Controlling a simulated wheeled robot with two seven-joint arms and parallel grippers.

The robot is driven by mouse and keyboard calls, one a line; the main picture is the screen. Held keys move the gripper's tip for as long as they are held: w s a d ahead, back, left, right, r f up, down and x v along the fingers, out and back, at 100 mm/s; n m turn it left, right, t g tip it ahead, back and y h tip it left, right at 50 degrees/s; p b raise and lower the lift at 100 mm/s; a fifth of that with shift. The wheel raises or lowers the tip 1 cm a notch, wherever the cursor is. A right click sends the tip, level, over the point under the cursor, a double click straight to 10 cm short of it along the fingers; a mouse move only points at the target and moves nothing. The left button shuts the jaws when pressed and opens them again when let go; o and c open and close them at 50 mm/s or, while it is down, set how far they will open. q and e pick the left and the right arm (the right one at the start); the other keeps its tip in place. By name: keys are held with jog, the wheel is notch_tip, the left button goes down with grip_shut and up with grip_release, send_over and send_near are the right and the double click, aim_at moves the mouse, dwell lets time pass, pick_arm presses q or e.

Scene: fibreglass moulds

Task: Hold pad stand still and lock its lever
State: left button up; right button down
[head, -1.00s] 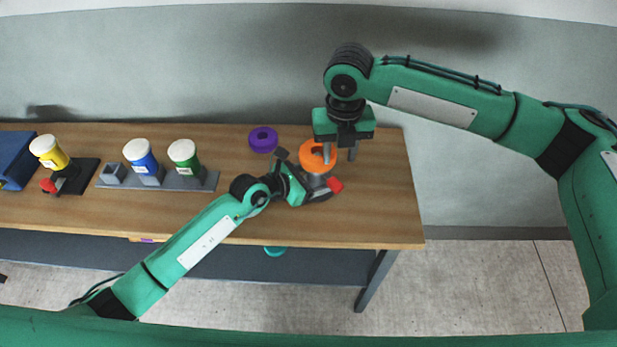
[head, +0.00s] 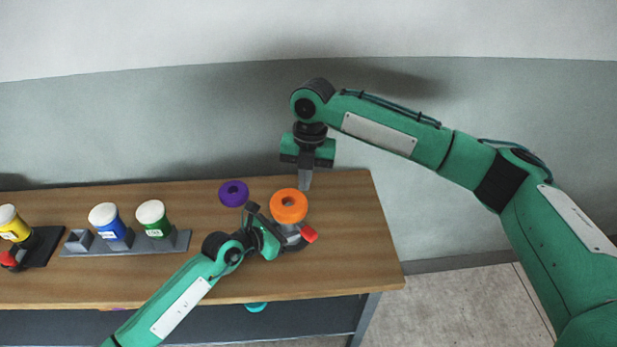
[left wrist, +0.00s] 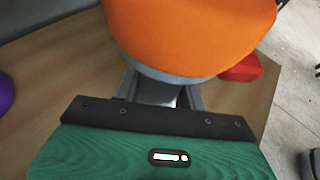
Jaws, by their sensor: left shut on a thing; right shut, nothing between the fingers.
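The pad stand is a grey stand (head: 294,239) with an orange round pad (head: 277,209) on top and a red lever (head: 309,234) at its right side. In the left wrist view the orange pad (left wrist: 190,35) fills the top, above the grey stand body (left wrist: 152,90), with the red lever (left wrist: 243,69) at right. My left gripper (head: 279,238) is shut on the stand from the left, below the pad; its fingertips are largely hidden. My right gripper (head: 305,184) is shut and empty, pointing down just behind and right of the pad, apart from the lever.
A purple ring (head: 226,194) lies on the wooden table (head: 345,235) left of the pad. Further left are a grey rack (head: 78,246) with blue (head: 108,222) and green (head: 154,221) jars, and a yellow jar (head: 13,228) on a black holder. The table's right end is clear.

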jog(key=w+d+f+m+g+y, duration=0.2)
jog(key=w+f+m+g+y, duration=0.1)
jog(key=w+f+m, duration=0.4)
jog(key=shift+m, duration=0.4)
jog(key=shift+w+x, duration=0.25)
jog(key=shift+x, duration=1.05)
jog(key=shift+w+x, duration=0.25)
jog(key=shift+x, duration=1.05)
jog(key=shift+a+f, duration=0.15)
jog(key=shift+a, duration=0.05)
jog(key=shift+s+d, duration=0.5)
jog(key=shift+s, duration=0.85)
jog(key=shift+s+d, duration=0.5)
jog(key=shift+s, duration=0.8)
jog(key=shift+s+d, duration=0.45)
jog(key=shift+s, duration=0.9)
jog(key=shift+w, duration=0.1)
jog(key=shift+w+d, duration=0.55)
jog(key=shift+w, duration=0.25)
jog(key=shift+w+d, duration=0.55)
jog(key=shift+w, duration=0.3)
jog(key=shift+w+d, duration=0.5)
jog(key=shift+w, duration=0.3)
